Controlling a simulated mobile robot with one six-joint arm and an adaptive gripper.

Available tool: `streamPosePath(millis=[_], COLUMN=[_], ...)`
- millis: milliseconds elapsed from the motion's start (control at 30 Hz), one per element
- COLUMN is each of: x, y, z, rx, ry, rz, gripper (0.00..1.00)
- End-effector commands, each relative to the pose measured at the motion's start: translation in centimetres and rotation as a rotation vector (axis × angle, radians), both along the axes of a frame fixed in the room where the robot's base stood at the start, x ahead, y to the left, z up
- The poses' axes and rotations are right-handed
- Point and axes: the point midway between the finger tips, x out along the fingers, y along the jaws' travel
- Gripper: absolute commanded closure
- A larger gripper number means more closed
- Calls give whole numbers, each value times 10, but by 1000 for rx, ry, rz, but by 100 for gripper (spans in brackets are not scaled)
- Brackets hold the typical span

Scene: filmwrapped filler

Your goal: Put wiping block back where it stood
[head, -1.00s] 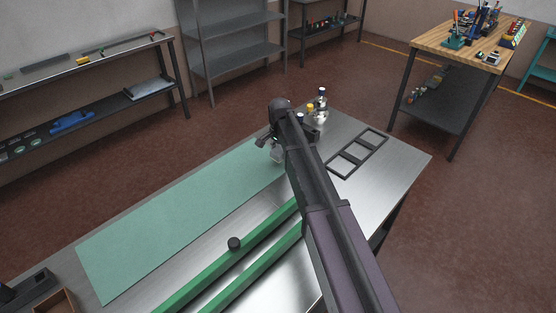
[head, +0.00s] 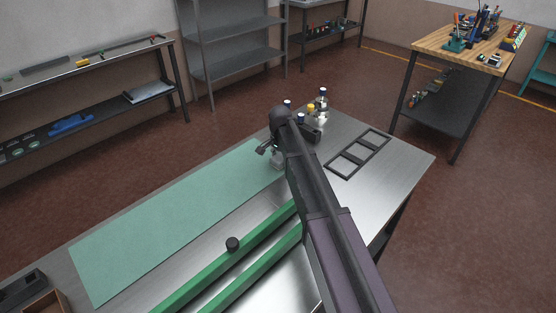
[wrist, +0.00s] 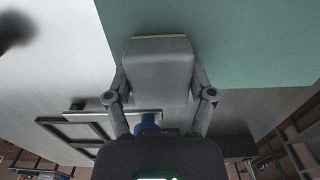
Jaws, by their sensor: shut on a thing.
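The wiping block (wrist: 158,70) is a pale grey block. In the wrist view it sits between the two fingers of my gripper (wrist: 158,92), which is shut on it. The edge of the green mat (wrist: 230,40) shows beyond and to the right of the block. In the head view my gripper (head: 268,149) is over the far end of the green mat (head: 170,220), near the bottles. A little of the grey block (head: 278,158) shows there; my arm hides much of it. I cannot tell whether the block touches the surface.
Several capped bottles (head: 321,110) stand close behind my gripper. A black three-opening frame (head: 345,168) lies to the right on the metal bench (head: 405,160). The mat is otherwise clear.

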Motion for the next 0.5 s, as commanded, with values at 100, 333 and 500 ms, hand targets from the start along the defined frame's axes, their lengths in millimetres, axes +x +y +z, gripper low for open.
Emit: streamPosePath(millis=[100, 333, 500], x=[0, 0, 0], y=[0, 0, -1], z=[-1, -1, -1], rx=[0, 0, 0], ry=[0, 0, 0], rz=[0, -1, -1], gripper=[6, 0, 0])
